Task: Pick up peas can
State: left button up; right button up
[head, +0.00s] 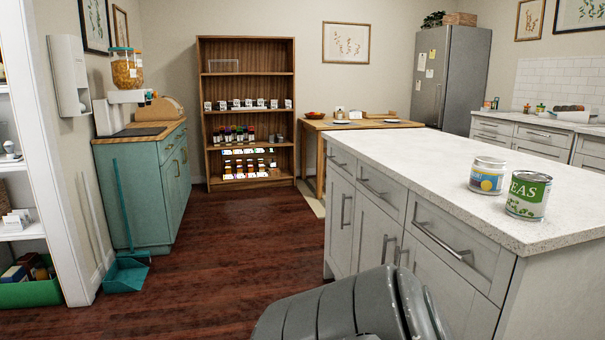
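The peas can (528,196) is silver with a green and white label reading "EAS" in view. It stands upright near the right front part of the white island countertop (430,168). A second can (487,175), with a blue, white and yellow label, stands just behind it to the left. The two cans are close together. A grey rounded part of my own body shows at the bottom centre, in front of the island. Neither gripper shows in the head view.
The island's drawers and handles (440,240) face the open wooden floor (230,250) on the left. A wooden shelf (247,185) with several jars stands at the back. A teal cabinet (150,190) and a teal dustpan (127,273) are at the left.

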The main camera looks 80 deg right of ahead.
aim_at(528, 194)
jog(key=z, duration=3.75)
jog(key=i+j+z, duration=0.65)
jog(key=k+l+u, duration=0.1)
jog(key=k, duration=0.2)
jog(key=k+l+u, duration=0.15)
jog(key=l, duration=0.3)
jog(key=i+j+z, duration=0.3)
jog(key=i+j, duration=0.3)
jog(key=j, duration=0.1)
